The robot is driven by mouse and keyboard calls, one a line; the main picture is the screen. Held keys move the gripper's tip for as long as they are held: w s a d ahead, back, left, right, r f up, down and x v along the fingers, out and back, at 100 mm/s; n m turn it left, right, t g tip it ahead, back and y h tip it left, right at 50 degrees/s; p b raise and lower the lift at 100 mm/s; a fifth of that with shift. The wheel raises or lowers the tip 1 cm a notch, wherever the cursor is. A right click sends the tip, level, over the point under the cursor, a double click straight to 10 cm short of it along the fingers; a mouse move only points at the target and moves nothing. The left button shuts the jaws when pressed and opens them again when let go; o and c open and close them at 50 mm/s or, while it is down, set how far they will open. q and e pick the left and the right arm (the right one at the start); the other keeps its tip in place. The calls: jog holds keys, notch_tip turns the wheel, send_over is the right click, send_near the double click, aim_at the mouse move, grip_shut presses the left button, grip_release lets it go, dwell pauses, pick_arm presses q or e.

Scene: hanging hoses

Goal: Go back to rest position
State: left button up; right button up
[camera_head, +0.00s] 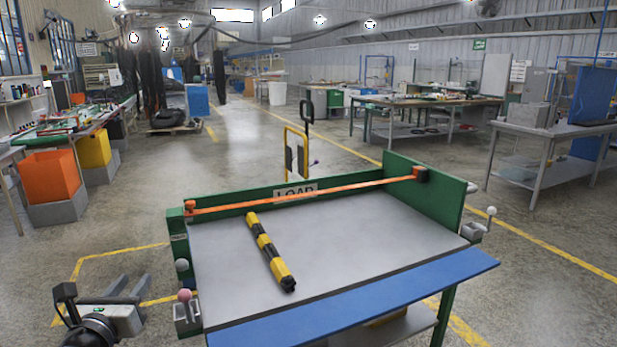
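My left gripper (133,284) is at the lower left, beside the left end of the workbench and apart from it. Its two grey fingers stand apart with nothing visible between them, so it is open and empty. My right gripper is out of view. The workbench (370,232) has a grey top, green back and side boards and a blue front edge. A yellow-and-black striped bar (265,245) lies on the top, left of the middle.
Small grey holders with ball-ended levers sit at the bench's left (187,313) and right (474,231) ends. A yellow hand truck (296,150) stands behind it. Orange (48,177) and yellow (94,149) bins stand at left. Open floor lies between them and the bench.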

pick_arm(q)
jog(key=s+d+f+n+g+h, duration=0.1)
jog(key=s+d+f+n+g, duration=0.1)
jog(key=s+d+f+n, duration=0.45)
jog(key=s+d+f+n+g+h, duration=0.1)
jog(key=s+d+f+n+g, duration=0.15)
jog(key=d+f+n, duration=0.4)
jog(key=s+d+f+n+g, duration=0.1)
jog(key=s+f+n, duration=0.3)
jog(key=s+n, duration=0.4)
jog(key=s+d+f+n+g+h, duration=0.1)
jog(key=s+d+f+n, duration=0.3)
jog(key=s+n, duration=0.4)
jog(key=f+n+g, duration=0.1)
jog(key=n, duration=0.2)
jog(key=shift+d+f, duration=0.2)
jog(key=shift+f, duration=0.05)
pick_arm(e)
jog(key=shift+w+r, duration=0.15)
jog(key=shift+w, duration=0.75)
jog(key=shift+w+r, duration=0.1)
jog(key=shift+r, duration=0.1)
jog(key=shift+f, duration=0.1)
